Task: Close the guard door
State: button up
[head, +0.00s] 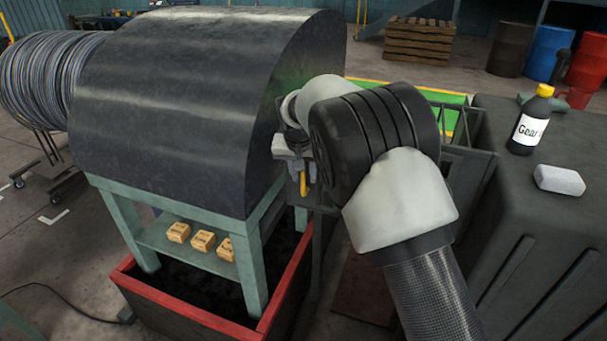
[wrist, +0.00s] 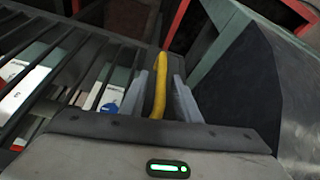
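The guard door shows in the wrist view as a dark barred panel (wrist: 75,62) on the left; pale boxes show between its bars. Dark bars (head: 466,128) also show right of my arm in the head view. A yellow handle (head: 303,184) hangs near my gripper (head: 296,160). In the wrist view the handle (wrist: 160,92) stands between my fingers (wrist: 162,88), with a narrow gap seeming to remain at the right finger. My gripper looks open around it. The dark drum cover (head: 185,100) stands left of my gripper. My arm hides much of the door in the head view.
A red-rimmed tray (head: 190,312) lies under the green stand (head: 125,215), which holds several small boxes (head: 202,241). A dark cabinet (head: 520,250) at right carries a yellow-capped bottle (head: 530,122) and a white block (head: 559,180). A wire coil (head: 45,80) is far left.

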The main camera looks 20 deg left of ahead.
jog(key=shift+r, duration=0.1)
jog(key=b+v, duration=0.1)
jog(key=v, duration=1.6)
jog(key=shift+s+r, duration=0.15)
jog(key=s+d+r, duration=0.2)
jog(key=d, duration=0.6)
jog(key=s+d+r+m, duration=0.1)
jog(key=s+d+r, duration=0.1)
jog(key=d, duration=0.5)
jog(key=s+d+r, duration=0.3)
jog(key=d, duration=0.5)
jog(key=s+d+f, duration=0.3)
jog(key=s+d, duration=0.4)
jog(key=s, duration=0.3)
jog(key=s+d+f+m+t+h, duration=0.1)
jog(key=s+d+f, duration=0.3)
jog(key=s+d, duration=0.4)
jog(key=shift+s+d, duration=0.3)
jog(key=shift+s, duration=0.55)
